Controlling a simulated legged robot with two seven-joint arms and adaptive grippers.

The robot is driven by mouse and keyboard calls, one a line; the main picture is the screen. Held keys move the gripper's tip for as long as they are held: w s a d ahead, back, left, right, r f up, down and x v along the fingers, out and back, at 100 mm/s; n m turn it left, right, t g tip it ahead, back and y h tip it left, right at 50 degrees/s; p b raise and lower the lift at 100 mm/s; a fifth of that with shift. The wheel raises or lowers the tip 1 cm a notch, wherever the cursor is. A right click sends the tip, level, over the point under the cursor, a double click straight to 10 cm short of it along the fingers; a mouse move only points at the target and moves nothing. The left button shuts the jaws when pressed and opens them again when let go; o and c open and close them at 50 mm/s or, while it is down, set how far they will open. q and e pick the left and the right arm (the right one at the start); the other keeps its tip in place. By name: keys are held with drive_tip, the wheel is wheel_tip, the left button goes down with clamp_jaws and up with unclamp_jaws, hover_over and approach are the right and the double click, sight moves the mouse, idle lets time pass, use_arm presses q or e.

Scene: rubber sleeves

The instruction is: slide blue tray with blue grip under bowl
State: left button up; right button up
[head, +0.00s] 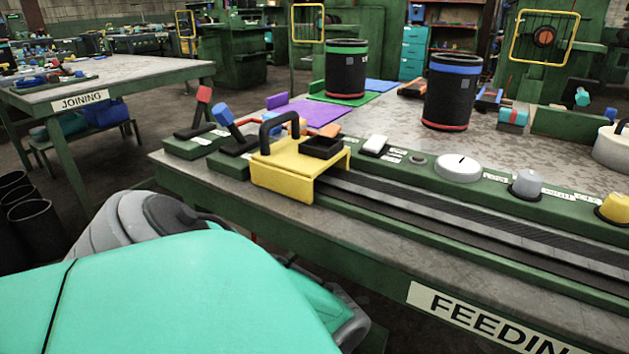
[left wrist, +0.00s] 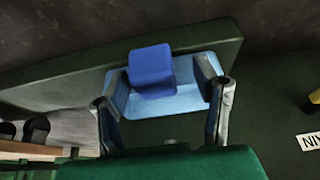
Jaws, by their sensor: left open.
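In the left wrist view, a light blue tray (left wrist: 178,101) with a darker blue block-shaped grip (left wrist: 151,70) lies against a dark green surface. My left gripper (left wrist: 164,105) is open, its grey fingers on either side of the tray's near part. I cannot tell whether they touch it. The tray and left gripper cannot be made out in the head view, where my teal arm fills the lower left. No bowl can be clearly identified. My right gripper is not in view.
The feeding table (head: 390,220) carries a yellow bracket (head: 285,178) with a black handle, a black drum with a blue rim (head: 449,92), another with a green rim (head: 345,70), and several knobs. A white pot (head: 612,148) stands at right. The joining table (head: 130,72) stands at left.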

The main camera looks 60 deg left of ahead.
use_arm(q)
drive_tip(key=shift+s+r, duration=0.1)
drive_tip(key=shift+r, duration=0.2)
drive_tip(key=shift+v, duration=1.1)
drive_tip(key=s+d, duration=0.6)
drive_tip(key=s, duration=0.4)
drive_tip(key=shift+d, duration=0.2)
drive_tip(key=shift+s, duration=0.15)
